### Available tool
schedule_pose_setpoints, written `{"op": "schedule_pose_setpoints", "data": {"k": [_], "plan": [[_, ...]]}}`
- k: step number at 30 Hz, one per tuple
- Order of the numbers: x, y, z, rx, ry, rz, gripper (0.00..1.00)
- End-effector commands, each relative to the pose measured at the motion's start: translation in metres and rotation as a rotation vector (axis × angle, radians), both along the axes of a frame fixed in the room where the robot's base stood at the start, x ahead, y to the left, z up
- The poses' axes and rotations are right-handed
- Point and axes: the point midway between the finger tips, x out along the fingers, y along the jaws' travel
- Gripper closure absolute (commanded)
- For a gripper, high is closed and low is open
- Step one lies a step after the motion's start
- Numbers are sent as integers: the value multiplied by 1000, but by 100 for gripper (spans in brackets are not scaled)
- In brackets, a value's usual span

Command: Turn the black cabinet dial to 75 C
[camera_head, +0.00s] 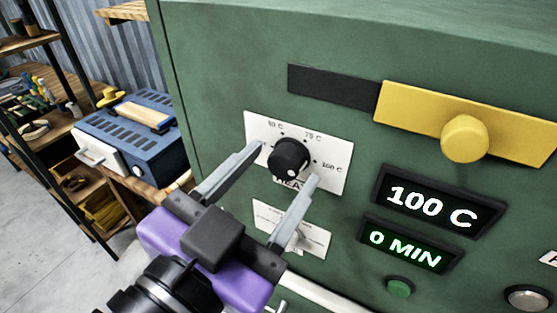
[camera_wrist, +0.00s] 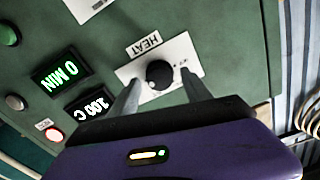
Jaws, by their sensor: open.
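The black cabinet dial (camera_head: 291,157) sits on a white HEAT plate (camera_head: 338,157) marked 50, 75 and 100 C, on the green cabinet (camera_head: 225,60). The temperature display (camera_head: 438,206) reads 100 C. My gripper (camera_head: 288,164) is open, with its two grey fingers reaching toward the plate on either side of the dial. In the wrist view the dial (camera_wrist: 160,74) shows between the fingertips, with nothing held. I cannot tell whether either finger touches it.
A second display (camera_head: 403,245) reads 0 MIN above a green button (camera_head: 399,287). A lower white plate (camera_head: 318,240) is partly hidden by my gripper. A yellow bar with a round knob (camera_head: 465,138) sticks out at the upper right. A blue toolbox-like unit (camera_head: 130,135) stands left.

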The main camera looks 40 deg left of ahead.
Motion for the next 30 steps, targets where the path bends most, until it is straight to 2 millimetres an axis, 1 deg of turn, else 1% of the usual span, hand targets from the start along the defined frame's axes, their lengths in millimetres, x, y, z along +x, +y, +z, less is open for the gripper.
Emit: {"op": "schedule_pose_setpoints", "data": {"k": [1, 4, 12, 13, 14, 15, 20, 21, 22, 30], "plan": [[5, 0, 1, -1, -1, -2, 43], [10, 2, 0, 0, 0, -1, 43], [12, 3, 0, 1, 0, 1, 43], [12, 3, 0, 1, 0, 1, 45], [12, 3, 0, 1, 0, 1, 51], [12, 3, 0, 1, 0, 1, 59], [12, 3, 0, 1, 0, 1, 90], [12, 3, 0, 1, 0, 0, 98], [12, 2, 0, 1, 0, 0, 100], [12, 2, 1, -24, -6, 0, 100]]}}
